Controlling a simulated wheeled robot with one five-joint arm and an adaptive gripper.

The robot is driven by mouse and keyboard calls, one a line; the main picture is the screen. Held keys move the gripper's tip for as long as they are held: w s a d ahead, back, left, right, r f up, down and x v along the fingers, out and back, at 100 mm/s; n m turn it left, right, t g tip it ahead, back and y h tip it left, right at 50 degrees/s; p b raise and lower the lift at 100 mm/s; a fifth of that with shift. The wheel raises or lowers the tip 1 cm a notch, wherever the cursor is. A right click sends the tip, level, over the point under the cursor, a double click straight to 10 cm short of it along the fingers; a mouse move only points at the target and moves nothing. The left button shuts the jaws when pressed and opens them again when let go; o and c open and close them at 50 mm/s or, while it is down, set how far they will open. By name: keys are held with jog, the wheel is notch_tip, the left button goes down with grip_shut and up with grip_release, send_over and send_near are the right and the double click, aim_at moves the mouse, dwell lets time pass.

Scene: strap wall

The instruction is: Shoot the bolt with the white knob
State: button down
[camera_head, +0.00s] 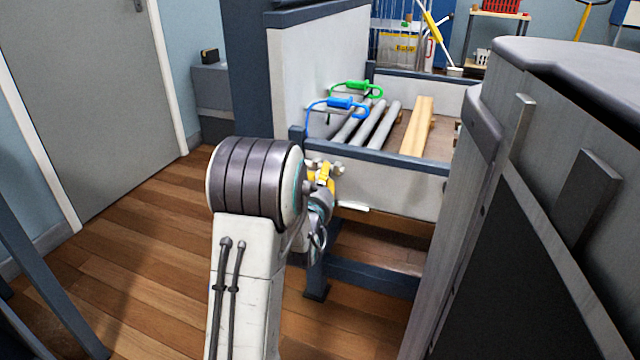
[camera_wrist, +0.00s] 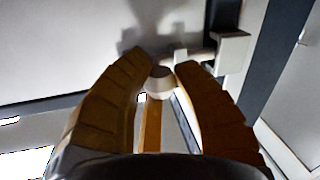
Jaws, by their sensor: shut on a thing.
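The white knob (camera_wrist: 160,77) shows in the wrist view between the tips of my gripper (camera_wrist: 160,70). The yellow-brown fingers close on it from both sides. Behind it, a pale bolt bar runs right toward a block-like bracket (camera_wrist: 232,52) beside a dark post. In the head view my gripper (camera_head: 322,180) is at the near wall of the bay, below its dark top rail. There my own arm and fingers hide most of the bolt, and I cannot tell how far the bar reaches into the bracket.
Grey pipes and a timber beam (camera_head: 418,125) lie inside. A large grey cabinet (camera_head: 540,180) crowds the right. The wooden floor (camera_head: 150,250) at left is clear.

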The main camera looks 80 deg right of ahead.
jog(key=shift+w, duration=0.3)
jog(key=c, duration=0.9)
grip_release()
jog(key=shift+w+a, duration=0.15)
jog(key=shift+a, duration=3.55)
